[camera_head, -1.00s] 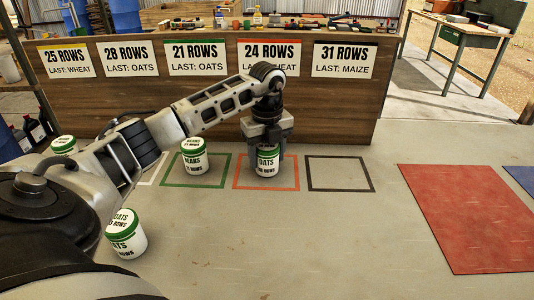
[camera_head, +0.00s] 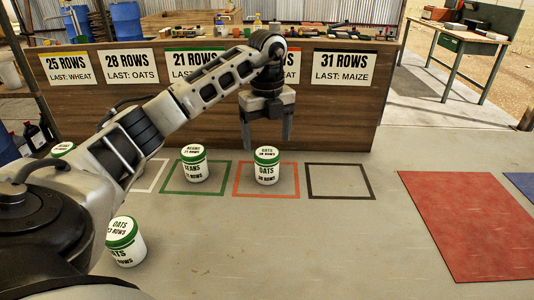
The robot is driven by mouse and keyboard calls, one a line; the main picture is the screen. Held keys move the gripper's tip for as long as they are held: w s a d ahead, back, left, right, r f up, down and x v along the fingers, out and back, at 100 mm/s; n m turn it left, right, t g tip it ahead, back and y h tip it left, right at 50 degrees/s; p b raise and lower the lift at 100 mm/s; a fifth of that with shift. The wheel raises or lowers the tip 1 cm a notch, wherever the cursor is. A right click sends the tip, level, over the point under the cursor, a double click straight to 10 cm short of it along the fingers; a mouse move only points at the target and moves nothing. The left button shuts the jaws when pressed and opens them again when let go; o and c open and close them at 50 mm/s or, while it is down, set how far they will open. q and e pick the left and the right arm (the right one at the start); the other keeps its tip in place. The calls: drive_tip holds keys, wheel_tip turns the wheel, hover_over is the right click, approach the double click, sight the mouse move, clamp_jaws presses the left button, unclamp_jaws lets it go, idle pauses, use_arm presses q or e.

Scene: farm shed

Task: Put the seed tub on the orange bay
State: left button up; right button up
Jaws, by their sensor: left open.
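A white seed tub with a green lid, labelled OATS (camera_head: 266,168), stands upright inside the orange bay (camera_head: 262,196), which is an orange outline on the floor. My left gripper (camera_head: 267,145) is open and empty just above and behind this tub, its fingers pointing down and apart from it. A BEANS tub (camera_head: 194,166) stands in the green bay (camera_head: 190,192). Another OATS tub (camera_head: 124,244) stands on the floor at the lower left, partly cut by my arm. A further tub (camera_head: 63,149) shows at the far left. My right gripper is not in view.
A wooden panel behind the bays carries row signs, including 31 ROWS (camera_head: 345,68); my arm partly hides the 24 ROWS sign. The black bay (camera_head: 340,194) is empty. A red mat (camera_head: 470,225) lies to the right.

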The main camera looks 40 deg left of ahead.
use_arm(q)
wheel_tip(320, 180, up, 4)
drive_tip(key=shift+r, duration=0.15)
